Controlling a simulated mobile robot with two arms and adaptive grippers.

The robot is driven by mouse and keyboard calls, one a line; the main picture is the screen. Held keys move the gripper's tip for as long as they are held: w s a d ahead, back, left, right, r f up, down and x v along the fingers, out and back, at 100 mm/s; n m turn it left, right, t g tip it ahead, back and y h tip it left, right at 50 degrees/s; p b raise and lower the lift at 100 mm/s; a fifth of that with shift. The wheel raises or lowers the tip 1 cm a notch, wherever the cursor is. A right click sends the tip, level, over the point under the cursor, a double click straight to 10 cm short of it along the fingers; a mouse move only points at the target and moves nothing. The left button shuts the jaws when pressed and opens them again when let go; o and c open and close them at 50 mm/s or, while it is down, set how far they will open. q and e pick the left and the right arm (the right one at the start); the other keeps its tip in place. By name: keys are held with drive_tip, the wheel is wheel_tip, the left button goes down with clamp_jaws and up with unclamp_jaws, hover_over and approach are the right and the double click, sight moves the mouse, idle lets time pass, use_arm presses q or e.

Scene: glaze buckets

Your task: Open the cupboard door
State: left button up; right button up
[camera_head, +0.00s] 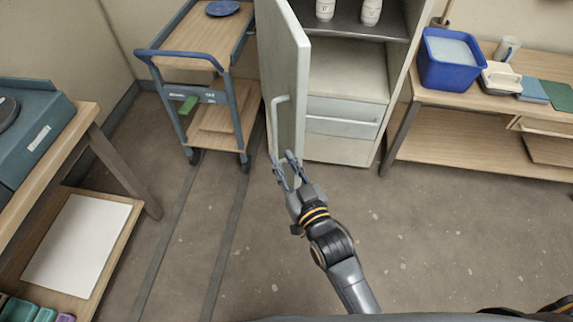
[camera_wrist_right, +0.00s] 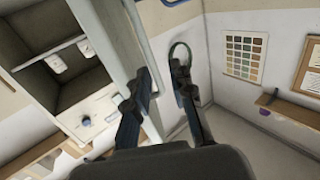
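The cupboard (camera_head: 352,75) stands at the back centre with its door (camera_head: 285,70) swung wide open to the left, showing the shelf and drawers inside. The door's light handle (camera_head: 277,120) is on the face turned to the left. My right gripper (camera_head: 287,166) is at the lower end of this handle, by the door's free edge. I see nothing held; whether a finger touches the door I cannot tell. My left gripper is not in view.
A blue-framed cart (camera_head: 205,60) stands just left of the open door. A table with a blue bucket (camera_head: 450,60) is at the right. A workbench (camera_head: 60,150) is at the left. The floor in front (camera_head: 420,230) is clear.

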drive_tip(key=shift+s+d+f, duration=0.15)
drive_tip(key=shift+s, duration=0.15)
drive_tip(key=shift+d, duration=0.1)
clamp_jaws()
drive_tip(key=s+d+f+m, duration=0.1)
drive_tip(key=d+f+m, duration=0.3)
drive_tip(key=d+m, duration=0.45)
drive_tip(key=s+d+f+m, duration=0.2)
drive_tip(key=d+f+m, duration=0.1)
drive_tip(key=d+m, duration=0.5)
drive_tip(key=w+a+p, duration=0.2)
drive_tip(key=w+a, duration=0.6)
drive_tip(key=a, duration=0.1)
drive_tip(key=shift+w+a+m+y, duration=0.2)
drive_tip(key=shift+w+m+y, duration=0.2)
drive_tip(key=shift+m, duration=0.05)
